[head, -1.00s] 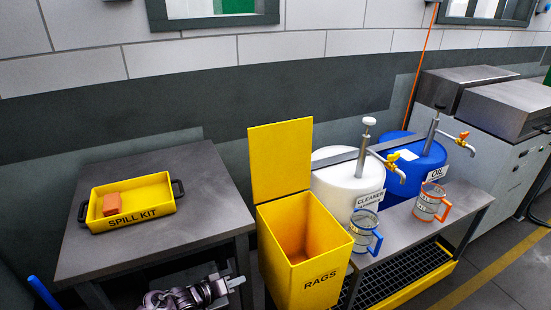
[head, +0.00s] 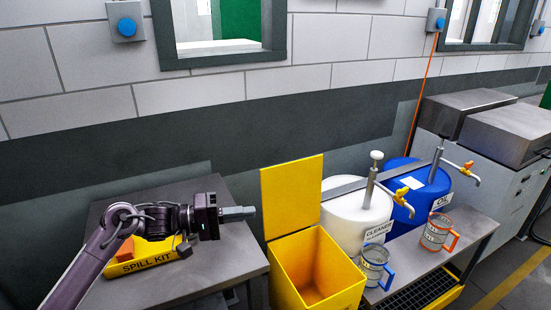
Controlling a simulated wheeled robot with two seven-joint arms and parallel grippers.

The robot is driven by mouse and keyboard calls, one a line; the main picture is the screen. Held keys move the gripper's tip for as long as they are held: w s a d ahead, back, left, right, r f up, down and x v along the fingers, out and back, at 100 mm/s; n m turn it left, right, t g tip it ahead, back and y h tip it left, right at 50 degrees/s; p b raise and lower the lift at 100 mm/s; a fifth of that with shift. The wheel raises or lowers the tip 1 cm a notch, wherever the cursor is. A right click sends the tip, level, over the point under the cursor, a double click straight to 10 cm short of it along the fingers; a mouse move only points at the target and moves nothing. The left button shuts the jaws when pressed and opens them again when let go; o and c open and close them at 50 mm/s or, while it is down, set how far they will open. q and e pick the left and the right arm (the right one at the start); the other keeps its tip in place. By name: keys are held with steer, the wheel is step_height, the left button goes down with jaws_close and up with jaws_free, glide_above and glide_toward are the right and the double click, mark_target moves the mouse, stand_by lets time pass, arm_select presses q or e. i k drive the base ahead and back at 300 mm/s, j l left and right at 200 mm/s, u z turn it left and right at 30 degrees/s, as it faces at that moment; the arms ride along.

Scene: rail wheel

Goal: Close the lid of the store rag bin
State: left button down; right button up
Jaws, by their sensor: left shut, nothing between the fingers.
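The yellow rag bin (head: 322,277) stands between the grey table and the drum stand. Its yellow lid (head: 292,196) is open and stands upright at the back edge of the bin. The bin looks empty inside. My left gripper (head: 254,211) is shut and empty. It points right, just left of the lid in the picture, above the table's right part. I cannot tell whether it touches the lid, but a small gap shows. My right gripper is not in view.
A yellow spill kit tray (head: 150,262) with an orange block (head: 124,250) sits on the grey table (head: 222,262), partly behind my left arm. A white cleaner drum (head: 352,212), a blue oil drum (head: 420,190) and two metal jugs (head: 374,266) stand right of the bin.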

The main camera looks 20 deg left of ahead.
mark_target(291, 192)
steer(key=i+j, duration=0.4)
steer(key=i, duration=0.2)
steer(key=i+j, duration=0.45)
steer(key=i, duration=0.15)
